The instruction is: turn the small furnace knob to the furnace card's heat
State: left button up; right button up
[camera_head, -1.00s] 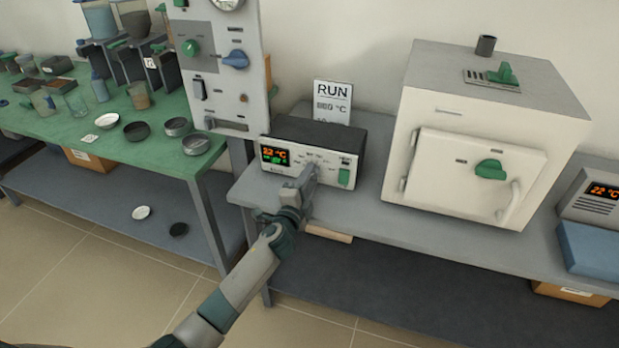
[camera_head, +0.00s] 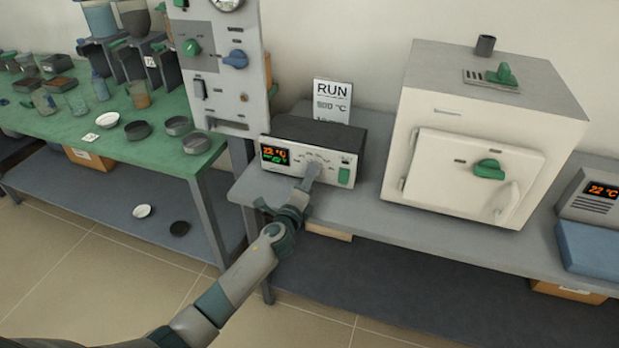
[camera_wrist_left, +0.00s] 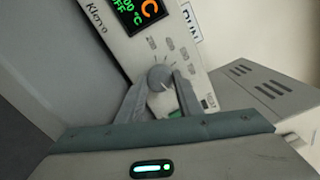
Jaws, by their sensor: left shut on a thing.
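The small furnace knob (camera_wrist_left: 160,77) is a grey round dial with a pale pointer mark, on the front of a controller box (camera_head: 345,171). My left gripper (camera_head: 311,171) is shut on this knob, and in the left wrist view its two fingers (camera_wrist_left: 160,92) lie on either side of it. The furnace card (camera_head: 331,101) stands behind the box and reads RUN with a figure in °C, too blurred to read surely. The box's display (camera_head: 275,154) shows orange and green figures; the left wrist view shows a green setting ending in 00 °C. My right gripper is not in view.
A white muffle furnace (camera_head: 470,140) stands right of the box. A green switch (camera_head: 344,176) sits right of the knob. A tall panel (camera_head: 221,70) rises at the left, beside a green table (camera_head: 60,125) with dishes and jars. The grey bench front is partly clear.

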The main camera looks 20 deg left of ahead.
pick_arm(q)
jog(key=shift+f, duration=0.1)
jog(key=o, duration=1)
jog(key=shift+o, duration=0.2)
jog(key=s+b, duration=0.1)
jog(key=s, duration=1.6)
jog(key=shift+s+a, duration=0.25)
jog(key=shift+a, duration=0.05)
jog(key=s+f+n+g, duration=0.3)
jog(key=s+f+n, duration=0.1)
jog(key=f, duration=0.9)
jog(key=s+f+n+g, duration=0.3)
jog(key=s+f+n, duration=0.15)
jog(key=f, duration=0.85)
jog(key=s+d+f+n+g, duration=0.2)
jog(key=s+f+n, duration=0.3)
jog(key=s+f, duration=0.6)
jog(key=s+d+f+n+g+h, duration=0.1)
jog(key=s+d+f+n+g, duration=0.2)
jog(key=s+f+n, duration=0.3)
jog(key=s+f, duration=0.5)
jog(key=s, duration=0.1)
jog(key=shift+s+g, duration=0.15)
jog(key=shift+g, duration=0.25)
